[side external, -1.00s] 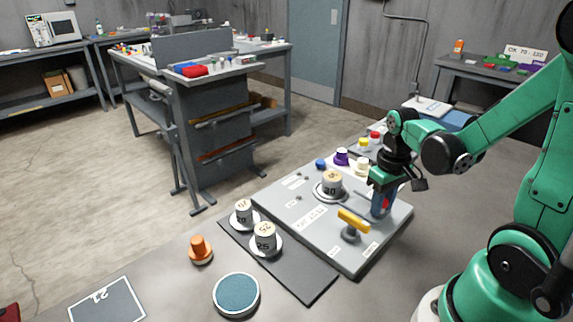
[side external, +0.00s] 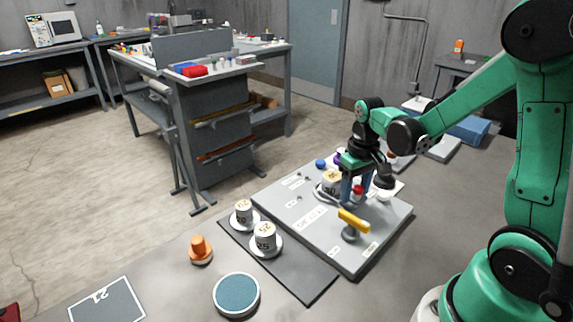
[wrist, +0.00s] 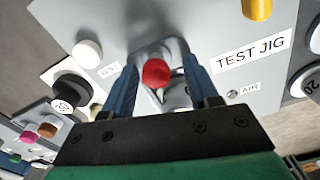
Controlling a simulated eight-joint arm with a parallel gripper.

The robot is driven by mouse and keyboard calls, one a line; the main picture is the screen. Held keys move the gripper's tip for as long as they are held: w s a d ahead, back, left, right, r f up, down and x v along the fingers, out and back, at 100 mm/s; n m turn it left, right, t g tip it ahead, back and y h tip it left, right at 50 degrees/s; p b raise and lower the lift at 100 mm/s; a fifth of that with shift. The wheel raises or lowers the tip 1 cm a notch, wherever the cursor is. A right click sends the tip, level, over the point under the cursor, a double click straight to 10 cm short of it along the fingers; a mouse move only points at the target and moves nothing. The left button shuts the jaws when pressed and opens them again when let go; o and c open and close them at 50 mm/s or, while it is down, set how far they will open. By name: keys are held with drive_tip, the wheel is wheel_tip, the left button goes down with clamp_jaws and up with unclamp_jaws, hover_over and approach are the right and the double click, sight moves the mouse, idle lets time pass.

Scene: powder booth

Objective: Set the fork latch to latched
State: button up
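The test jig (side external: 290,220) is a grey plate on the bench with white labels. A red knob (wrist: 156,73) on a short metal stem, apparently the fork latch's handle, stands over the jig. It also shows in the side view (side external: 358,190). My gripper (wrist: 160,66) reaches down over the jig with its blue fingers on either side of the red knob. Gaps show between the knob and both fingers, so the gripper looks open. The knob partly hides the latch's lower end, and I cannot tell whether it is seated in a fork.
A yellow handle (side external: 353,220) stands on the jig near my gripper. Two more weights (side external: 265,236) stand on a dark mat.

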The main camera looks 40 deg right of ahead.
sight(356, 187)
drive_tip(key=shift+r, duration=0.1)
drive_tip(key=shift+r, duration=2.75)
drive_tip(key=shift+a, duration=0.1)
drive_tip(key=shift+a+r, duration=0.2)
drive_tip(key=shift+a, duration=0.15)
drive_tip(key=s+a+r+n+t, duration=0.1)
drive_tip(key=a+r+n+t, duration=0.2)
drive_tip(key=a+t, duration=0.4)
drive_tip(key=shift+s+a+r, duration=0.2)
drive_tip(key=shift+a+r, duration=0.1)
drive_tip(key=shift+a, duration=1.75)
